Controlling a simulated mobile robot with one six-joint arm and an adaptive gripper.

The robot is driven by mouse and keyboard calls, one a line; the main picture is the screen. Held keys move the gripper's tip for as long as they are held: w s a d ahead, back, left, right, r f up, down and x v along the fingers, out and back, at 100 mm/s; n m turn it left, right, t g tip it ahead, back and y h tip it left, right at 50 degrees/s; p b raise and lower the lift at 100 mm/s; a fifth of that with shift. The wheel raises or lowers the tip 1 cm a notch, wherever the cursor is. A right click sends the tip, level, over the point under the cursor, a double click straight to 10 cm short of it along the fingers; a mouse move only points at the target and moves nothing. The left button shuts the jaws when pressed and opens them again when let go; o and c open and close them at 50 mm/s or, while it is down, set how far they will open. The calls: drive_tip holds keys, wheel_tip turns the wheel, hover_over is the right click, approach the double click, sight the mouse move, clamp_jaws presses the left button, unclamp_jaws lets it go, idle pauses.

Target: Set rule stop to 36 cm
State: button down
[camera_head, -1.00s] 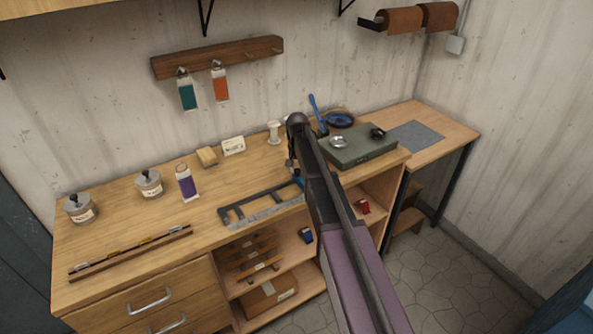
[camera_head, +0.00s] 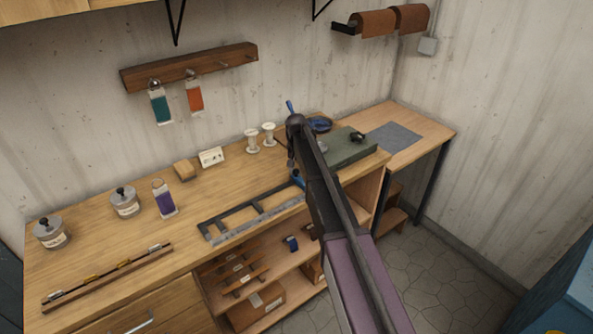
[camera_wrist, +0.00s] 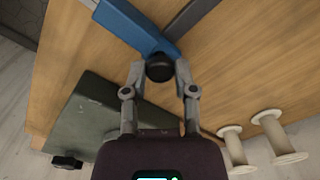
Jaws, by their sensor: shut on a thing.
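The rule is a grey ladder-like metal frame (camera_head: 240,220) lying on the workbench, its right end partly hidden behind my arm. A blue stop (camera_head: 298,178) shows at its right part, just beside my arm. In the wrist view the blue stop (camera_wrist: 140,27) lies by a grey bar (camera_wrist: 192,15) and carries a round black knob (camera_wrist: 159,68). My gripper (camera_wrist: 160,72) is shut on this knob, with one finger on each side. In the head view my arm hides most of the gripper. Scale marks are too small to read.
A green-grey slab (camera_head: 350,150) with a dark knob lies right of my arm. Two white spools (camera_head: 253,141) stand behind the rule. Jars (camera_head: 125,203), a purple-labelled tag (camera_head: 164,198) and a dark strip (camera_head: 105,278) lie left. The bench between them and the rule is clear.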

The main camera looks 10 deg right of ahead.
drive_tip(key=shift+w+d, duration=0.25)
drive_tip(key=shift+d, duration=0.1)
drive_tip(key=shift+c, duration=2.1)
unclamp_jaws()
drive_tip(key=shift+s+a, duration=0.1)
drive_tip(key=shift+a, duration=0.1)
